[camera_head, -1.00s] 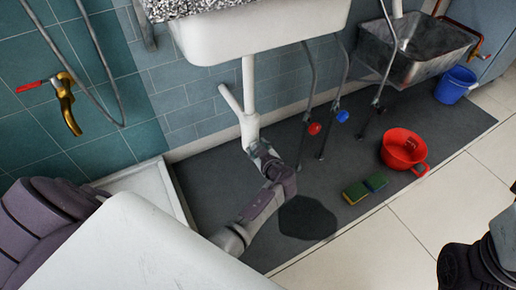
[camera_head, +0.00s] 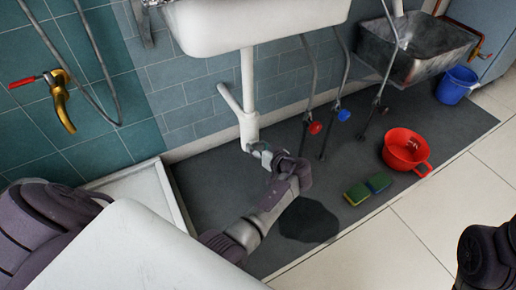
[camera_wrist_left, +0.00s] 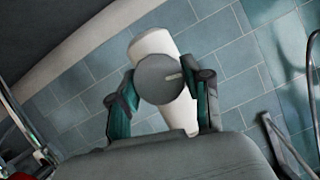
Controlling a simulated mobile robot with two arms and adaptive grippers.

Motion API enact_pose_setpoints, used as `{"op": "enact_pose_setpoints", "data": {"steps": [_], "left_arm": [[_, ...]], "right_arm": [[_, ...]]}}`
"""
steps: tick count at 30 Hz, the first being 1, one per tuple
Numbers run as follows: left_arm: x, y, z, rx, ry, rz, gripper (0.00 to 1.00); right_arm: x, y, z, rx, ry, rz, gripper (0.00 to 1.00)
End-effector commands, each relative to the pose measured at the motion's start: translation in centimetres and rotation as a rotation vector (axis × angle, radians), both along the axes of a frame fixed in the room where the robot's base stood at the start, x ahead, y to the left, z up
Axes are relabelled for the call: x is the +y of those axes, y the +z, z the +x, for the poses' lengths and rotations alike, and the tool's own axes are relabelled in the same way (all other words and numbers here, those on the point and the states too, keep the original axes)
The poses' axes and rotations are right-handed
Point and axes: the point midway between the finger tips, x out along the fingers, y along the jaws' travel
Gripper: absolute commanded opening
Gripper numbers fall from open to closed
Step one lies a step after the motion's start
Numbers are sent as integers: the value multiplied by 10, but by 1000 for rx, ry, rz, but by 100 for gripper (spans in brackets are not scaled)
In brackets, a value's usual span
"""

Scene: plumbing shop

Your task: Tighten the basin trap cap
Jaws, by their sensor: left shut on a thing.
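The white basin (camera_head: 262,22) hangs on the tiled wall. Its white trap pipe (camera_head: 248,95) runs down below it, with a slanted branch to the left. The trap cap (camera_wrist_left: 160,78) is a grey disc with a small light mark near its edge. My left gripper (camera_head: 262,155) is at the bottom end of the trap. In the left wrist view its two fingers (camera_wrist_left: 164,98) stand on both sides of the cap and are shut on it. The cap is hidden behind the gripper in the head view.
A dark wet patch (camera_head: 308,220) lies on the grey mat (camera_head: 450,122). A red pot (camera_head: 400,140), sponges (camera_head: 357,194) and a blue bucket (camera_head: 456,84) stand to the right. Hoses with a red (camera_head: 315,128) and a blue valve knob (camera_head: 343,115) hang right of the trap.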

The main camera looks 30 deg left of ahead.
Motion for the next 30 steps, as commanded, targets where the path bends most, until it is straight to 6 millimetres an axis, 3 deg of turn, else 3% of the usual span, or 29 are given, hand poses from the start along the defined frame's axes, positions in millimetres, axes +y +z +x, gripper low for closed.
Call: {"op": "enact_pose_setpoints", "data": {"steps": [14,15,18,19,30], "left_arm": [[1,1,1,11,-1,11,14],[1,1,1,11,-1,11,54],[1,1,1,11,-1,11,70],[1,1,1,12,-1,10,74],[1,1,0,-7,0,-3,74]], "right_arm": [[0,1,-2,-7,0,-4,40],[0,1,-2,-8,0,-5,40],[1,1,-2,-7,0,-5,40],[0,0,-2,-7,0,-5,40],[0,2,-2,-7,-2,-7,40]]}}
